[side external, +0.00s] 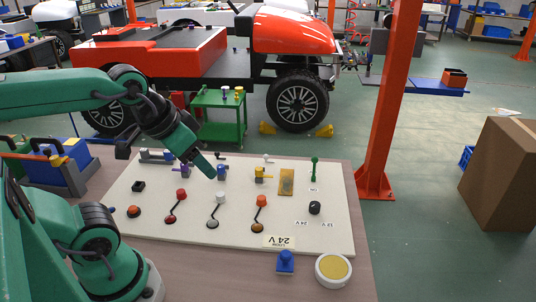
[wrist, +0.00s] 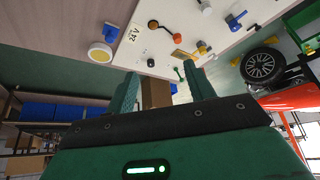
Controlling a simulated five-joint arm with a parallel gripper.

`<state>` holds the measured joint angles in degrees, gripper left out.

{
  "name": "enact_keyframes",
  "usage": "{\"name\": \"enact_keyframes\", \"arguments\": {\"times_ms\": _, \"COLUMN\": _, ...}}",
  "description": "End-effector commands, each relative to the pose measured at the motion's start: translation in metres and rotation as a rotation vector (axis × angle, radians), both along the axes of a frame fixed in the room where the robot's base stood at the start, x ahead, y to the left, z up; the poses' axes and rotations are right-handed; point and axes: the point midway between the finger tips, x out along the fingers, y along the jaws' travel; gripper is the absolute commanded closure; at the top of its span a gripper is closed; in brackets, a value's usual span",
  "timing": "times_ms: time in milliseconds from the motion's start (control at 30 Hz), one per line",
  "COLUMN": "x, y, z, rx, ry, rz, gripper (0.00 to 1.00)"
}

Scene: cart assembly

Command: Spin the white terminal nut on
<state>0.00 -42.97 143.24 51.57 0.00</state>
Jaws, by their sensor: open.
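The white terminal nut (side external: 220,197) stands on the pale board (side external: 150,228), at the far end of a dark lead from a round grey terminal (side external: 212,223). I cannot tell how it is seated. The nut also shows at the top edge of the wrist view (wrist: 205,8). My gripper (side external: 202,166) is above the board, behind and left of the nut, and apart from it. In the wrist view its two fingers (wrist: 160,76) are spread, with nothing held between them.
Red (side external: 181,193) and orange (side external: 262,200) nuts flank the white one. Blue (side external: 221,171) and yellow (side external: 263,174) fittings and a green lever (side external: 314,170) rise behind. A blue stamp-like part (side external: 285,262) and a round yellow-topped pot (side external: 333,269) sit at the front right.

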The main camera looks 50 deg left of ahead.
Motion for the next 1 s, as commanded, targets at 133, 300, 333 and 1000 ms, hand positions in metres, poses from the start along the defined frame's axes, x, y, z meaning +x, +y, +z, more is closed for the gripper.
{"name": "enact_keyframes", "arguments": {"times_ms": 133, "x": 0.0, "y": 0.0, "z": 0.0, "rx": 0.0, "ry": 0.0, "rz": 0.0, "gripper": 0.46}}
{"name": "enact_keyframes", "arguments": {"times_ms": 300, "x": 0.0, "y": 0.0, "z": 0.0, "rx": 0.0, "ry": 0.0, "rz": 0.0, "gripper": 0.58}}
{"name": "enact_keyframes", "arguments": {"times_ms": 333, "x": 0.0, "y": 0.0, "z": 0.0, "rx": 0.0, "ry": 0.001, "rz": 0.001, "gripper": 0.6}}
{"name": "enact_keyframes", "arguments": {"times_ms": 1000, "x": 0.053, "y": 0.041, "z": -0.03, "rx": -0.071, "ry": 0.182, "rz": 0.281, "gripper": 0.6}}
